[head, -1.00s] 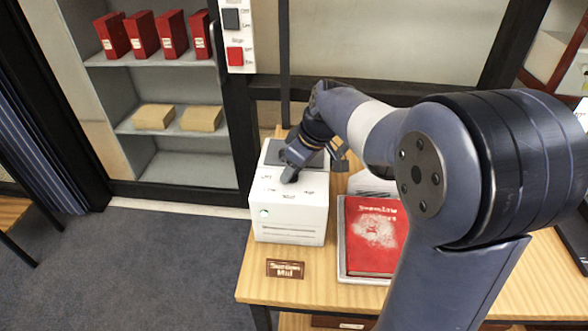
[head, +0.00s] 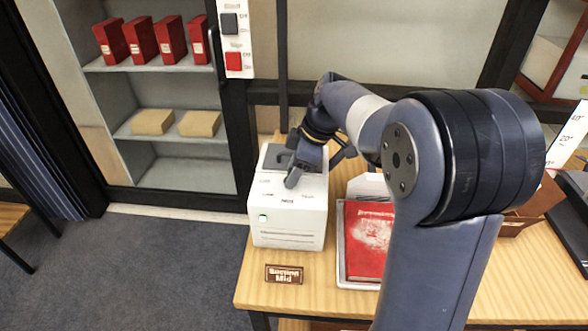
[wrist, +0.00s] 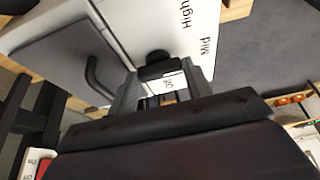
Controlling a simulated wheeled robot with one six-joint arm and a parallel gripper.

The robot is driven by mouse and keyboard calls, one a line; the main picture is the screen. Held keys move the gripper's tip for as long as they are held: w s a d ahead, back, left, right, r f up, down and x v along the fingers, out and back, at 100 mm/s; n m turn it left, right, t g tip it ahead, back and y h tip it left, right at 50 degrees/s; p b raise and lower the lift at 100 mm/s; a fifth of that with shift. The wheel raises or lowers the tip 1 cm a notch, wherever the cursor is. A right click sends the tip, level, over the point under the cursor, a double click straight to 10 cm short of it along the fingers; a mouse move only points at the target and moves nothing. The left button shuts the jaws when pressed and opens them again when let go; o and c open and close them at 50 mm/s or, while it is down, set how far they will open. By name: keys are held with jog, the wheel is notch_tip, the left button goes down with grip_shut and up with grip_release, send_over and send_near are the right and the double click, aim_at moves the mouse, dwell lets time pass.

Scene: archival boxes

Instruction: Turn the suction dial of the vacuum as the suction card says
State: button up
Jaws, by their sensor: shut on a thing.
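The vacuum (head: 290,228) is a white box on the wooden table, with a dark grey panel and printed labels on top. The suction card (head: 284,274) is a small brown plate in front of it, reading "Suction Mid" upside down. My gripper (head: 292,181) is down at the vacuum's top and hides the dial in the head view. In the wrist view, my gripper (wrist: 165,88) is shut on the dark dial (wrist: 154,60). The labels "High" and "Mid" show beside it; which label the dial points at is unclear.
A red book (head: 368,240) lies in a pale tray right of the vacuum. A brown box (head: 532,205) stands farther right. A cabinet with red binders (head: 140,38) is behind left, and a panel with a red switch (head: 233,61) hangs beside it.

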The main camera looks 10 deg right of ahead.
jog(key=o, duration=1)
jog(key=shift+d+r, duration=0.1)
jog(key=shift+r, duration=0.05)
jog(key=v, duration=1)
jog(key=shift+r, duration=0.25)
jog(key=x, duration=1)
jog(key=shift+f, duration=0.4)
